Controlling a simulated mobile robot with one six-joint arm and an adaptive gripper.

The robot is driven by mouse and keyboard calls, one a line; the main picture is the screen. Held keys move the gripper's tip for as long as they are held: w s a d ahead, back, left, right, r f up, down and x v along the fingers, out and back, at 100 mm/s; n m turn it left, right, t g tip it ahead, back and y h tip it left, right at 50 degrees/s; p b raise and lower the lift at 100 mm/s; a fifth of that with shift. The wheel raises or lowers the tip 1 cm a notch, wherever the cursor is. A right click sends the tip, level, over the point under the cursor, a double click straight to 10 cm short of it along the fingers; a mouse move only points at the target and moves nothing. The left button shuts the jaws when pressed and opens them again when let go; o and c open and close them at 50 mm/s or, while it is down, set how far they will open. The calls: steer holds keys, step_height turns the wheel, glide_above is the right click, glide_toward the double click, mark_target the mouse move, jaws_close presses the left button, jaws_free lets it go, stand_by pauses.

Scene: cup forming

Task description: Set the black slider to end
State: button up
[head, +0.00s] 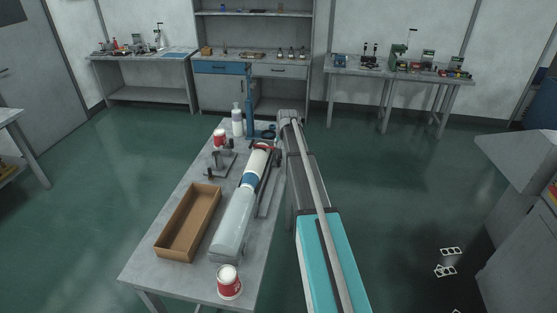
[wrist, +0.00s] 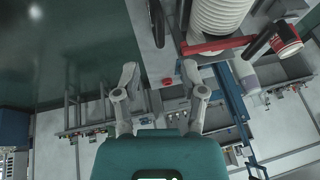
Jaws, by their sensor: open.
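A black bar, which looks like the black slider (wrist: 158,22), lies along a grey rail (wrist: 142,30) at the top of the wrist view. In the head view the rail (head: 268,192) runs along the right side of the long machine, and I cannot pick out the slider clearly. My gripper (wrist: 160,76) is open, with its two fingers apart and nothing held between them. In the wrist view the slider is above the fingertips, with a visible gap. In the head view my arm hides the gripper.
A white ribbed tube (wrist: 215,18) with a red clamp (wrist: 215,46) stands close beside the rail. A blue post (head: 250,108) is at the bench's far end. An open brown box (head: 188,222) and a red-and-white can (head: 229,283) occupy the near bench.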

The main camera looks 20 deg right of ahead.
steer(key=shift+b+x, duration=3.55)
steer(key=shift+x, duration=0.65)
jaws_close()
